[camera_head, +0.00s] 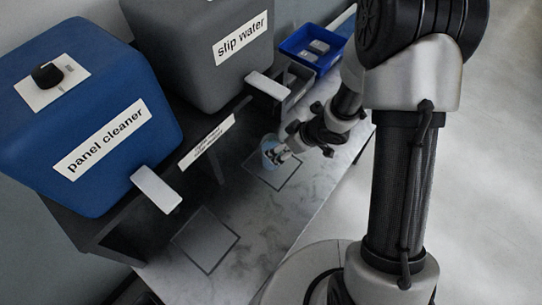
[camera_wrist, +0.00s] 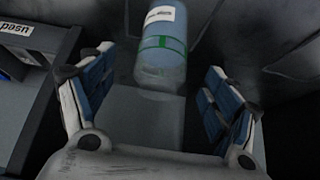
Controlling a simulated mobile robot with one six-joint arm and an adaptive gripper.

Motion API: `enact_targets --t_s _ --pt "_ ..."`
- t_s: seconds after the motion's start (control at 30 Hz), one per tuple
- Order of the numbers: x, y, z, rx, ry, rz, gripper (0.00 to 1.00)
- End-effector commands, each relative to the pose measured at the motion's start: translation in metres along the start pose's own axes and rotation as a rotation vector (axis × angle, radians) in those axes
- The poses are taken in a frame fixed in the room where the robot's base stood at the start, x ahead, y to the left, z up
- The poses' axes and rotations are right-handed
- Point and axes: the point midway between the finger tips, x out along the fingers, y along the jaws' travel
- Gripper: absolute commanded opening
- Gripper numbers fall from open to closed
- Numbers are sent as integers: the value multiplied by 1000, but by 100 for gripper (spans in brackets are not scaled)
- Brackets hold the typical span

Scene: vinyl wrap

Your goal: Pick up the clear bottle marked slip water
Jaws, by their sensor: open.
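A clear, bluish bottle (camera_head: 269,147) stands on the marble counter inside a dark outlined square, below the grey slip water tank. In the wrist view the bottle (camera_wrist: 161,45) shows a green band and a white label that is too small to read. My gripper (camera_head: 284,152) is right at the bottle in the head view and partly covers it. In the wrist view my gripper (camera_wrist: 158,98) is open, with one blue-padded finger on each side. The bottle is ahead of the space between the fingers, and I see no contact.
The grey slip water tank (camera_head: 205,65) and blue panel cleaner tank (camera_head: 75,100) stand on a dark shelf behind the counter (camera_head: 250,225). A blue bin (camera_head: 298,50) sits at the back. An empty outlined square (camera_head: 205,240) lies nearer the front.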

Motion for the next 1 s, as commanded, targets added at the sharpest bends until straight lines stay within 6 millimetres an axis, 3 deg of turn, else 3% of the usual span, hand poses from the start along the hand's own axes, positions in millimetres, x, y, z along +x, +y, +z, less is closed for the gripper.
enact_targets --t_s 0.1,0.37,0.7,0.93,1.0 --pt "20 0 1 -1 0 0 81" --pt "33 -1 0 0 0 0 81" --pt "79 -3 3 0 0 0 81" --pt "79 -3 1 0 0 1 81" --pt "79 -3 1 0 0 1 77"
